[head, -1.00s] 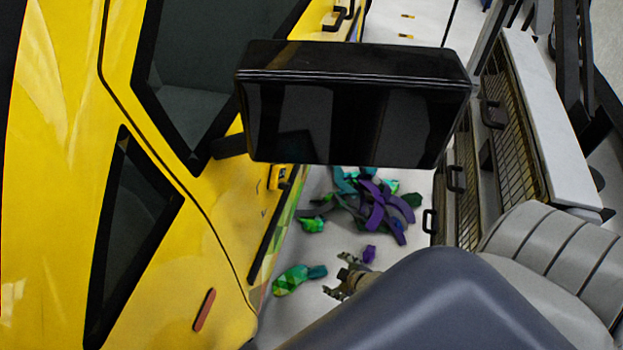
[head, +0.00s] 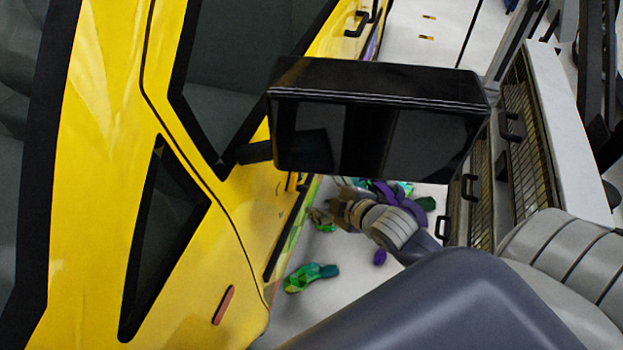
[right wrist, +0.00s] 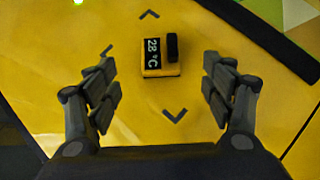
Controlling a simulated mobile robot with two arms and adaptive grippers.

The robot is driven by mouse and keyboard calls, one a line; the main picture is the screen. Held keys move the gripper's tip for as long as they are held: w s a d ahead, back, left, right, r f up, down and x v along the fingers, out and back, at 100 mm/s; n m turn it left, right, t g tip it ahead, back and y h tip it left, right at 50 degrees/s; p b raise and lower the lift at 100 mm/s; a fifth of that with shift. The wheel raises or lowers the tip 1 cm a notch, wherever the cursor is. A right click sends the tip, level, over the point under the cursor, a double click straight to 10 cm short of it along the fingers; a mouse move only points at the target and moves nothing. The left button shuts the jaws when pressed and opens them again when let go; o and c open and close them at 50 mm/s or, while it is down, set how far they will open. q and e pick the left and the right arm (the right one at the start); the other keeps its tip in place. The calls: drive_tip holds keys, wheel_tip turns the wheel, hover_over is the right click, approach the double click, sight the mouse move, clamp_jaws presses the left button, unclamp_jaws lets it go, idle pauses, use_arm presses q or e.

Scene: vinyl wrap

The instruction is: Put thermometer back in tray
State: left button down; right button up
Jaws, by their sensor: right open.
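The thermometer (right wrist: 153,62), a small yellow block with a dark display reading 28 °C and a black part at its side, sits on the yellow car panel between black angle marks in the right wrist view. My right gripper (right wrist: 160,88) is open and empty, its fingers on either side of the thermometer's line and apart from it. In the head view my right gripper (head: 332,208) is beside the car's side below the mirror; I cannot make out the thermometer clearly there. I cannot identify the tray. My left gripper is not in view.
The car's black side mirror (head: 380,115) juts out just above my right gripper. A grey cart with mesh sides (head: 568,135) stands at the right. Crumpled green and purple vinyl scraps (head: 310,277) lie on the white floor between car and cart.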

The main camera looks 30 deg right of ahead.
sight(300, 180)
drive_tip(key=x, duration=0.9)
drive_tip(key=shift+w, duration=0.1)
drive_tip(key=shift+c, duration=0.2)
drive_tip(key=c, duration=1.3)
drive_tip(key=shift+s+d+p, duration=0.45)
drive_tip(key=shift+s+p, duration=0.15)
drive_tip(key=s+d+p, duration=0.2)
drive_tip(key=s+d, duration=0.2)
drive_tip(key=s, duration=0.1)
drive_tip(key=shift+d, duration=0.25)
drive_tip(key=shift+s+f, duration=0.1)
idle(0.7)
